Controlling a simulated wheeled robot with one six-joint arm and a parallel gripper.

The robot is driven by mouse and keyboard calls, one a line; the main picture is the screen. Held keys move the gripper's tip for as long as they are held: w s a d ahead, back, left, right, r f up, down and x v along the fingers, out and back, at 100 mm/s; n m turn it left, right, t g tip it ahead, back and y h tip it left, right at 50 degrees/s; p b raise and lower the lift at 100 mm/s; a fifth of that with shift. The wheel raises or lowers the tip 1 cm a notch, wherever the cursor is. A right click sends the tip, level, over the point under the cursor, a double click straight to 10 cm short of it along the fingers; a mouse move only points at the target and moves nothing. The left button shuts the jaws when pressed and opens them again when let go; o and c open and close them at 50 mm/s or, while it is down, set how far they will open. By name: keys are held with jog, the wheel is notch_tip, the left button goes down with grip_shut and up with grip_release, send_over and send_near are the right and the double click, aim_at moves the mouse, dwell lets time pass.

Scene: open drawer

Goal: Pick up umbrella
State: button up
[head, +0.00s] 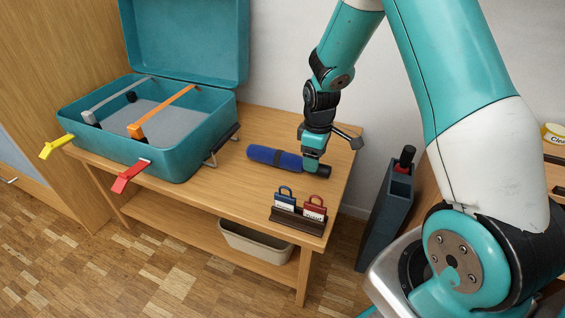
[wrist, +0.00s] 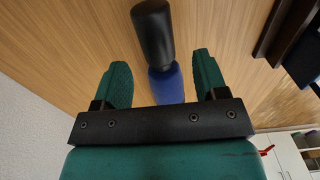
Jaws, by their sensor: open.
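The umbrella is a rolled blue cylinder (head: 272,157) with a black handle, lying on the wooden bench (head: 245,190) in the head view. In the wrist view its black handle (wrist: 153,32) and part of its blue body (wrist: 166,86) show. My gripper (head: 312,165) is low over the handle end of the umbrella. In the wrist view its green fingers (wrist: 161,62) are open, one on each side of the umbrella, with gaps visible. I cannot tell how far the fingertips reach down.
An open teal case (head: 190,150) with yellow and red latches stands left on the bench. A dark grey bin (head: 388,215) stands right. A beige basket (head: 255,243) is on the lower shelf.

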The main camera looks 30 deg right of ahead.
notch_tip(320, 180, down, 4)
jog(key=shift+d+f+b, duration=0.15)
jog(key=shift+f+b, duration=0.05)
jog(key=shift+b, duration=0.6)
jog(key=shift+s, duration=0.1)
jog(key=shift+r, duration=0.1)
jog(key=shift+c, duration=0.2)
jog(key=c, duration=1.1)
